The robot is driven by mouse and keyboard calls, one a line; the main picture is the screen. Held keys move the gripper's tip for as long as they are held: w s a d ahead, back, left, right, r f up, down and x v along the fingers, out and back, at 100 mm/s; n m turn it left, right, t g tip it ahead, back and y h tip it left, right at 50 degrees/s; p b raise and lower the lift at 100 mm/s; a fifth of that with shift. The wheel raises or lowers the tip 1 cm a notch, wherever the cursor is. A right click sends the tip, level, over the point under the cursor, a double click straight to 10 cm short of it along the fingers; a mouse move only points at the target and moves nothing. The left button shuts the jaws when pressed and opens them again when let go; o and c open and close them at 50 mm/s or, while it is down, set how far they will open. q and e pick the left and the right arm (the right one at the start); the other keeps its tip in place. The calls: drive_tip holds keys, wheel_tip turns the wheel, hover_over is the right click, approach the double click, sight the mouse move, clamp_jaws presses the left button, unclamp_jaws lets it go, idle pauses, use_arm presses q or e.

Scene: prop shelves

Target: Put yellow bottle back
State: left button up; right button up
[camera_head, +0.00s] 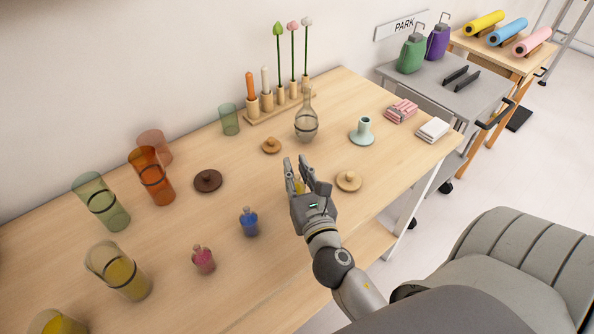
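My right gripper (303,168) reaches over the middle of the wooden table. A small yellow thing, probably the yellow bottle (299,186), shows between its two fingers, mostly hidden by them. The fingers stand apart on either side of it; I cannot tell whether they touch it. It lines up with a small blue bottle (249,222) and a small pink bottle (203,260), both upright on the table to its left. My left gripper is out of view.
A wooden lid (348,181) lies just right of the gripper, and a dark lid (207,181) lies to the left. A glass flask (306,124) and a pale green holder (362,130) stand behind. Tinted glass cups (150,176) line the left side.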

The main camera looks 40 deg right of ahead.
drive_tip(key=shift+o, duration=0.7)
drive_tip(key=shift+r, duration=0.15)
drive_tip(key=shift+s, duration=0.25)
drive_tip(key=b+v, duration=0.4)
drive_tip(key=v, duration=0.5)
drive_tip(key=shift+b, duration=0.3)
drive_tip(key=shift+b+v, duration=0.3)
drive_tip(key=shift+v, duration=1)
